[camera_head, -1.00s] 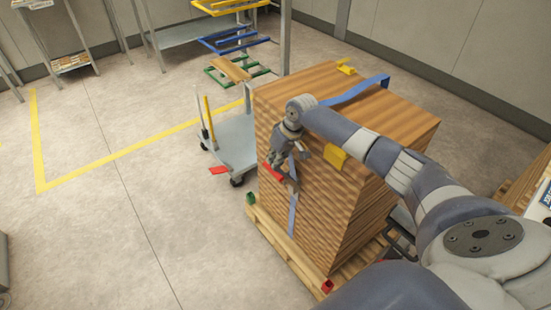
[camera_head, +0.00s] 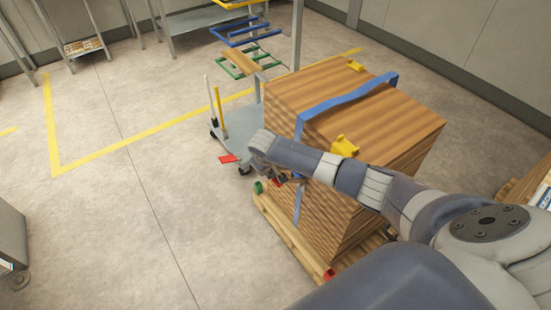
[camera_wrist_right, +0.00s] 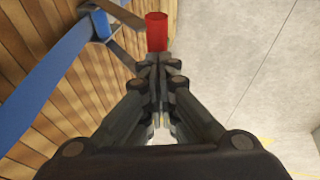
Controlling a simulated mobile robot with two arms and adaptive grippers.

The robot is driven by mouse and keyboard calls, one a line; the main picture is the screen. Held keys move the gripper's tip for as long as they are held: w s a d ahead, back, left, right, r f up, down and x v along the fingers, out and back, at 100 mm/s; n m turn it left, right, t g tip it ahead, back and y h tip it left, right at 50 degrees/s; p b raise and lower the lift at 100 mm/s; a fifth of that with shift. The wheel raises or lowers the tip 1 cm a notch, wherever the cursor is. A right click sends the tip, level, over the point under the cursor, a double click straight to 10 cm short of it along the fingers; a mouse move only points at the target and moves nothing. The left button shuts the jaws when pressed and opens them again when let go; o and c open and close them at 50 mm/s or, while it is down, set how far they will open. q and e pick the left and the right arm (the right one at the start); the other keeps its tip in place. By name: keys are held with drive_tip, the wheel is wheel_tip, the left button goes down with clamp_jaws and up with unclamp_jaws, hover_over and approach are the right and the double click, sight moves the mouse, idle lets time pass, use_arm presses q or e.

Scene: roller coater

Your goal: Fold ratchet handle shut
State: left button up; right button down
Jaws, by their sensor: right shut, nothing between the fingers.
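The ratchet (camera_wrist_right: 101,24) is a grey metal body on the blue strap (camera_wrist_right: 45,78), against the side of the board stack (camera_head: 355,120). Its handle has a red grip (camera_wrist_right: 157,32) that stands out from the stack in the right wrist view; a small bit of red also shows in the head view (camera_head: 281,181). My right gripper (camera_wrist_right: 158,60) is shut and empty, its fingertips right at the near end of the red grip. I cannot tell whether they touch it. In the head view my forearm and wrist largely hide the ratchet. My left gripper is not in view.
The stack stands on a wooden pallet (camera_head: 285,232). A grey cart (camera_head: 240,130) stands behind on the left, with a red flap (camera_head: 228,158). The floor to the left is clear.

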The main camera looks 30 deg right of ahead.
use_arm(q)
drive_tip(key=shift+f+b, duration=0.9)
use_arm(e)
drive_tip(key=a+f+h, duration=0.1)
drive_tip(key=a+f, duration=0.2)
drive_tip(key=f, duration=0.3)
drive_tip(key=shift+s+a, duration=0.15)
drive_tip(key=shift+a, duration=0.1)
drive_tip(key=shift+s+f, duration=0.1)
drive_tip(key=shift+f, duration=0.1)
